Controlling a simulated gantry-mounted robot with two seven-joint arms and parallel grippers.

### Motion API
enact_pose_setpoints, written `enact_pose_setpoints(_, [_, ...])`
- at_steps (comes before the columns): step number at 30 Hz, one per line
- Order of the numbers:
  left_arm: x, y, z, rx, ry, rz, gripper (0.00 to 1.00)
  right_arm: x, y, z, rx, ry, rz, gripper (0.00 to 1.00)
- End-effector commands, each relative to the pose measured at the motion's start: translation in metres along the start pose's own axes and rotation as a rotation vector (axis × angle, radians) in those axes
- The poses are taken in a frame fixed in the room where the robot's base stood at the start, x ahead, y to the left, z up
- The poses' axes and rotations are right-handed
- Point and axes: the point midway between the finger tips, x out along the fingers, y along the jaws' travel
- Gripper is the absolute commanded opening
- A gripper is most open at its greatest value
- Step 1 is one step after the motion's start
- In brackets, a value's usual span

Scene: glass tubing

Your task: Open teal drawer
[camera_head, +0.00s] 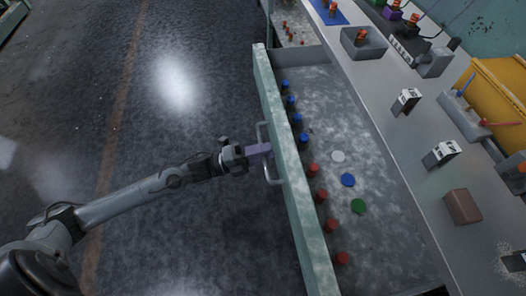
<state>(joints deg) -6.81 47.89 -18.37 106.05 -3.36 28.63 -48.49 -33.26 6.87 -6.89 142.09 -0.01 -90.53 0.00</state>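The teal drawer (291,190) stands pulled out from under the grey workbench, and its inside shows. Its long teal front runs down the middle of the view, with a grey bar handle (271,176) on the outer face. My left gripper (262,150) is at this handle, at its upper part. Its purple fingers reach the bar, but I cannot make out whether they are closed around it. Blue and red small pieces stand in a row inside the drawer along the front. My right gripper is not in view.
The workbench top (425,185) holds grey fixtures, small boxes and a brown block (462,206). The floor (190,120) left of the drawer is clear.

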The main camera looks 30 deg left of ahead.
Motion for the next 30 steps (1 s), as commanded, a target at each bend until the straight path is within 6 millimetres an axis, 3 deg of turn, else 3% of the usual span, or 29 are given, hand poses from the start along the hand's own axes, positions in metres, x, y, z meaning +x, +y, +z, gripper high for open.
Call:
enact_pose_setpoints(8, [-0.014, 0.000, 0.000, -0.001, -0.002, 0.003, 0.34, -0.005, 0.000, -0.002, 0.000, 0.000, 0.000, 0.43])
enact_pose_setpoints(21, [-0.085, -0.001, 0.000, -0.001, 0.000, 0.004, 0.34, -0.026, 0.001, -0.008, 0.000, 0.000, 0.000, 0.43])
enact_pose_setpoints(30, [-0.107, 0.000, 0.000, -0.001, 0.001, 0.000, 0.34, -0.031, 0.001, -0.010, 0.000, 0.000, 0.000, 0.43])
